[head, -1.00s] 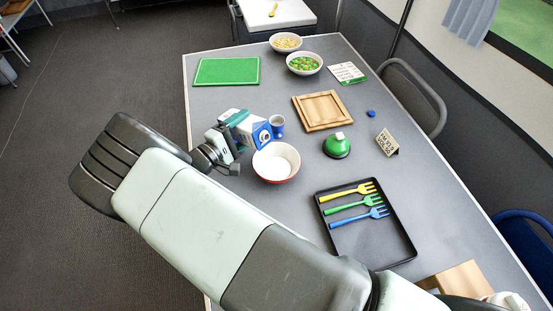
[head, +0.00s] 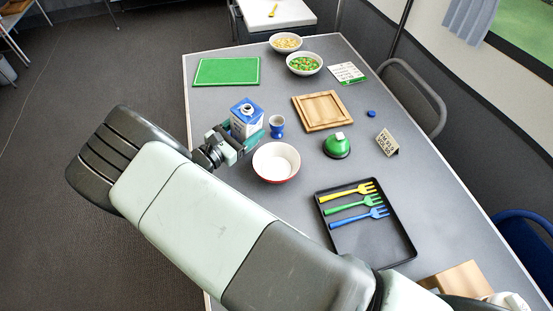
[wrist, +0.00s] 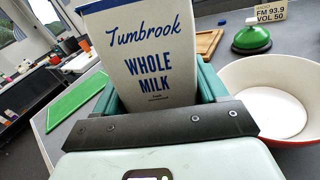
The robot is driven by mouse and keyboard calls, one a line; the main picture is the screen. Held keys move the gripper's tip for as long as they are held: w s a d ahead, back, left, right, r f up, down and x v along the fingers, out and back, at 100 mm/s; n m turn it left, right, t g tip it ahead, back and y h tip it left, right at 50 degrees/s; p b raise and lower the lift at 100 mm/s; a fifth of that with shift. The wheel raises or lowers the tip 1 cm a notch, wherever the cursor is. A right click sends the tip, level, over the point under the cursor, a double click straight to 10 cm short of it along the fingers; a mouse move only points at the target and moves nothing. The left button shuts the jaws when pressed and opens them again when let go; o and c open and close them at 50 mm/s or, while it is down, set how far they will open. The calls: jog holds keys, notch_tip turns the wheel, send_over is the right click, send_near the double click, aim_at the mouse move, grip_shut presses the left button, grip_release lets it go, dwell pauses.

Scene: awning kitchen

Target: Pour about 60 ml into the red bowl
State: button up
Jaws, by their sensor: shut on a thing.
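A blue and white milk carton (head: 245,118) is in my gripper (head: 250,138), left of the red bowl. In the wrist view the carton (wrist: 150,50) reads "Tumbrook Whole Milk" and sits between the teal jaws. It stands nearly upright, its round opening facing up. My gripper is shut on it. The red bowl (head: 276,174), red outside and white inside, stands on the table to the right of my gripper. It shows at the right in the wrist view (wrist: 284,134), with white inside; I cannot tell how much of that is milk.
A blue cup (head: 277,126) stands just right of the carton. A green bell (head: 337,147), a wooden board (head: 322,122) and a black tray (head: 404,248) with forks lie further right. A green board (head: 199,78) and two food bowls (head: 304,72) are at the back.

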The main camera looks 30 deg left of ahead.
jog(key=shift+a+f+n, duration=0.1)
jog(key=shift+f+n, duration=0.05)
jog(key=shift+n, duration=0.95)
